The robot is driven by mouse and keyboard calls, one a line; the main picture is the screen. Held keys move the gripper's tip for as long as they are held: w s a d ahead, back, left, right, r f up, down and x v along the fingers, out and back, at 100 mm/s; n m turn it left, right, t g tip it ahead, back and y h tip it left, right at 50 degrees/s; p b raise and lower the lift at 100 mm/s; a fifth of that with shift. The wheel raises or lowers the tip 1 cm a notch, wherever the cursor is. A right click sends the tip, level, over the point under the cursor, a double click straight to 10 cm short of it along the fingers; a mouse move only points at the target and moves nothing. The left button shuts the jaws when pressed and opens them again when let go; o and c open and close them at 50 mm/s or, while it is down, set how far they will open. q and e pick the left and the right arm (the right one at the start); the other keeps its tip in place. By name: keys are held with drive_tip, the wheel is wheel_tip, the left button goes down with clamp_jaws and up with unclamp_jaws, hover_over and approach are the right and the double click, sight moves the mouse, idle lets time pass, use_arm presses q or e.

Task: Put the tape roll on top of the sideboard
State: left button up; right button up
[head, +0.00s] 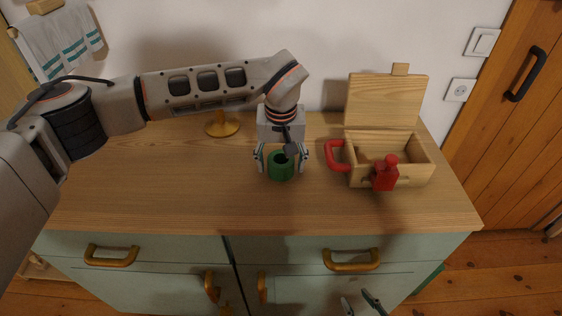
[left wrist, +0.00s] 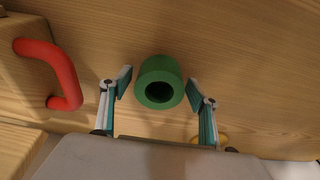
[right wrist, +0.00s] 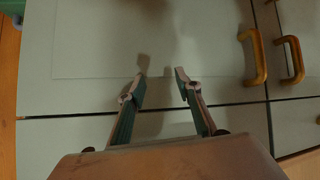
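The green tape roll (head: 281,167) sits on the wooden top of the sideboard (head: 180,190), near its middle. My left gripper (head: 282,158) is above and around it, with one finger on each side. In the left wrist view the tape roll (left wrist: 160,84) shows between the open fingers, with a gap on both sides. My right gripper (head: 361,304) is low in front of the sideboard's doors. In the right wrist view its fingers (right wrist: 161,80) are apart with nothing between them.
A wooden box (head: 420,171) with an open lid, a red handle (head: 336,155) and a red item (head: 385,174) stands right of the tape roll. A brass-coloured base (head: 222,127) stands at the back. The left part of the top is clear.

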use_arm(q)
drive_tip(key=shift+r, duration=0.1)
wheel_tip(320, 180, up, 12)
drive_tip(key=s, duration=0.1)
drive_tip(key=shift+s+p, duration=0.3)
drive_tip(key=shift+s, duration=0.1)
idle(0.5)
